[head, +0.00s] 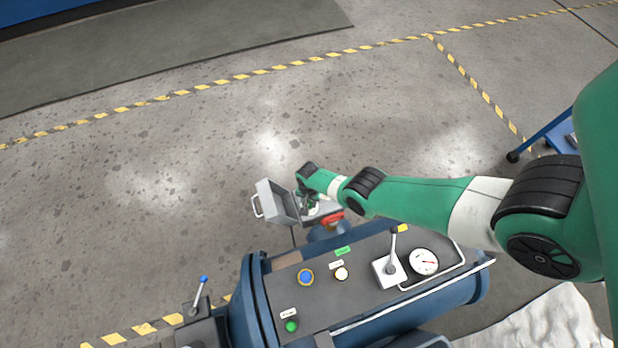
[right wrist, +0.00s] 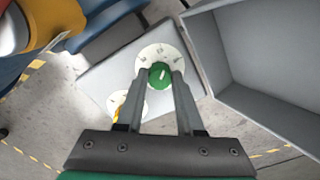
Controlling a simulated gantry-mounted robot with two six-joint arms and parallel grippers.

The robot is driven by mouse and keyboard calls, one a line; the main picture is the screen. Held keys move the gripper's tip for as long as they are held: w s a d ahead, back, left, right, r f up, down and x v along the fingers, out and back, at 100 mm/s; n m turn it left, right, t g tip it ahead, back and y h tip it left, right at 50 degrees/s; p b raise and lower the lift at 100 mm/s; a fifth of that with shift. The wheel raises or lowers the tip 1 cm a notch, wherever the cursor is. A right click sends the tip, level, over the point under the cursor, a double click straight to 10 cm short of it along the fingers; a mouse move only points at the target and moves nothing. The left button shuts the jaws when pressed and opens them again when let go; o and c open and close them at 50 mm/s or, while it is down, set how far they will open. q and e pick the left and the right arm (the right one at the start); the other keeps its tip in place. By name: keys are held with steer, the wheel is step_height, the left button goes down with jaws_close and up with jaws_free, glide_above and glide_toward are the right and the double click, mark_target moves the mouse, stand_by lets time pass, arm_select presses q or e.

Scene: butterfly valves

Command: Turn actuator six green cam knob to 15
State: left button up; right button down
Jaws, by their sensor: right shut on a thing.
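The green cam knob (right wrist: 160,76) sits in the middle of a white round dial (right wrist: 150,58) on a grey actuator box (right wrist: 92,82) in the right wrist view. A pale pointer line shows on the knob, but the dial's figures are too small to read. My right gripper (right wrist: 158,84) is shut on the green knob, one finger at each side. A second white dial (right wrist: 128,103) with a yellow part lies lower left, partly behind a finger. In the head view my right gripper (head: 311,205) reaches down into the open box, and the knob is hidden. My left gripper is not in view.
The box's grey hinged cover (head: 277,203) stands open beside my right gripper. A blue tank (head: 255,300) carries a panel with buttons, a lever (head: 390,262) and a gauge (head: 424,262). A blue-handled lever (head: 203,281) stands lower left. The floor beyond is clear.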

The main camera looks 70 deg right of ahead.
steer(key=n, duration=1.3)
steer(key=shift+n, duration=0.4)
steer(key=n, duration=1.4)
steer(key=shift+d, duration=0.1)
steer(key=c, duration=0.5)
jaws_free()
steer(key=shift+c, duration=0.2)
